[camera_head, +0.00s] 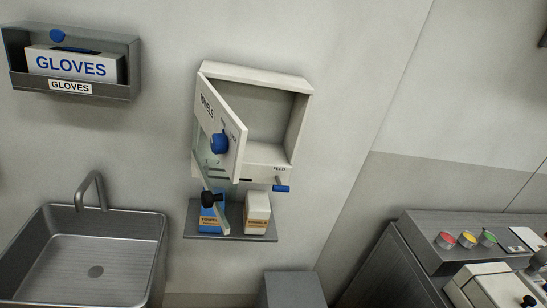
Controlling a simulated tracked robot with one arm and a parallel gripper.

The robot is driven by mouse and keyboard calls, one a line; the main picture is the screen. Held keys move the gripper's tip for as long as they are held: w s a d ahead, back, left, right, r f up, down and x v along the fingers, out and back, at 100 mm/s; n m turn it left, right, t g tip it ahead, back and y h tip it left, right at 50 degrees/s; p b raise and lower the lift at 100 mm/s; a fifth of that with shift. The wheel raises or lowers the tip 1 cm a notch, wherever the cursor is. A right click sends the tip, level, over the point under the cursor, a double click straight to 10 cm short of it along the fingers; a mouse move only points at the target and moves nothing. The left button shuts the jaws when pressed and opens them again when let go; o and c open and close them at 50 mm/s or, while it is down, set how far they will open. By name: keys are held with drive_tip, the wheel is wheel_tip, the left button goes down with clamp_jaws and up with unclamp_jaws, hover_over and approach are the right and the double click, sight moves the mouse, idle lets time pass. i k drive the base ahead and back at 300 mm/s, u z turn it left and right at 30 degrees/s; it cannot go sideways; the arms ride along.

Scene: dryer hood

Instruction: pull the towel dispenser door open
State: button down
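The towel dispenser (300,125) is a white wall box near the middle of the head camera view. Its door (222,108), marked TOWELS, stands swung out at the left side, so the box's grey interior (262,112) shows and looks empty. A blue knob (219,143) sits on the door's face near its lower free edge. A blue-tipped FEED lever (282,188) sticks out at the lower right. A pale strip with a black knob (210,198) hangs below the door; I cannot tell what it belongs to. My gripper is not in view.
A shelf (230,237) with a blue carton (212,215) and a white carton (257,210) is below. A steel sink (90,255) and gloves holder (75,65) are left. A grey box (292,290) and a counter (410,235) with coloured buttons are right.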

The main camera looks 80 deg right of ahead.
sight(213, 114)
drive_tip(key=u, duration=0.15)
drive_tip(key=k, duration=1.15)
drive_tip(key=z, duration=0.8)
drive_tip(key=i, duration=1)
drive_tip(key=u, duration=0.05)
